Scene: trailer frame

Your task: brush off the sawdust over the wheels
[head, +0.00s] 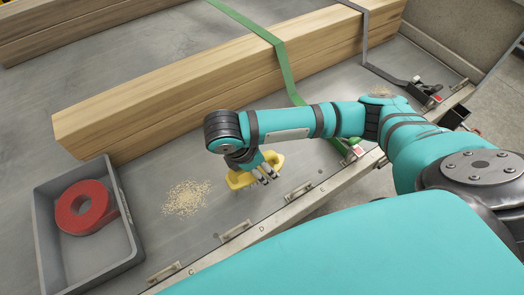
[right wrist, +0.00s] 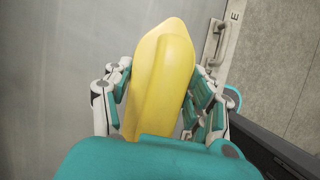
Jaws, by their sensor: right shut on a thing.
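A pile of sawdust (head: 187,197) lies on the grey trailer bed between the grey crate and my right gripper. A smaller patch of sawdust (head: 382,92) shows farther right, near the strap ends. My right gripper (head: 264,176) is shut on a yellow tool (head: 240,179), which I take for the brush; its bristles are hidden. In the right wrist view the yellow body (right wrist: 164,75) sits between the fingers on both sides. The brush is just right of the larger pile; I cannot tell if it touches the bed. My left gripper is not in view. No wheels show.
A grey crate (head: 42,219) holding a red strap roll (head: 84,207) stands at the left. Long timber beams (head: 180,92) lie behind my arm, with a green strap (head: 284,72) over them. Metal latches (head: 236,232) line the trailer's near edge (head: 318,187).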

